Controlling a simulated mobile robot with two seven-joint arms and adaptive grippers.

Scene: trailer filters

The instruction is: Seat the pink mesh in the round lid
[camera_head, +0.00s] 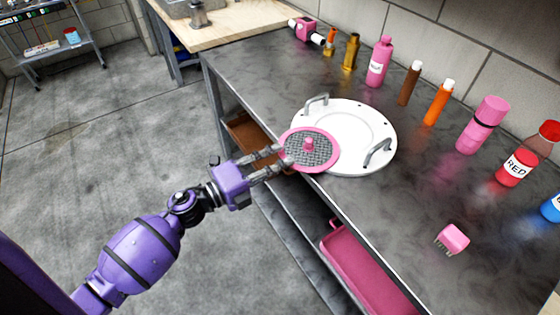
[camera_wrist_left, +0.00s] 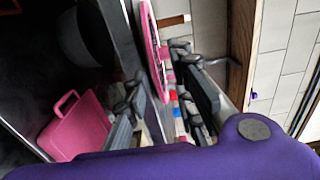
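The pink mesh (camera_head: 323,155) is a round grey screen with a pink rim and a pink knob. It overlaps the left part of the white round lid (camera_head: 378,128) and sticks out past the bench's front edge. The lid lies on the bench with two grey handles. My left gripper (camera_head: 282,159) is at the mesh's left rim with its fingers spread apart. In the left wrist view the mesh (camera_wrist_left: 155,50) shows nearly edge-on just ahead of and between the fingers. I cannot tell whether they touch it. My right gripper is not in view.
Several bottles, including a pink one (camera_head: 379,62), stand along the wall side of the dark bench (camera_head: 270,75). A small pink brush (camera_head: 453,238) lies to the right. A pink tray (camera_head: 365,275) is on the lower shelf. The bench between lid and brush is clear.

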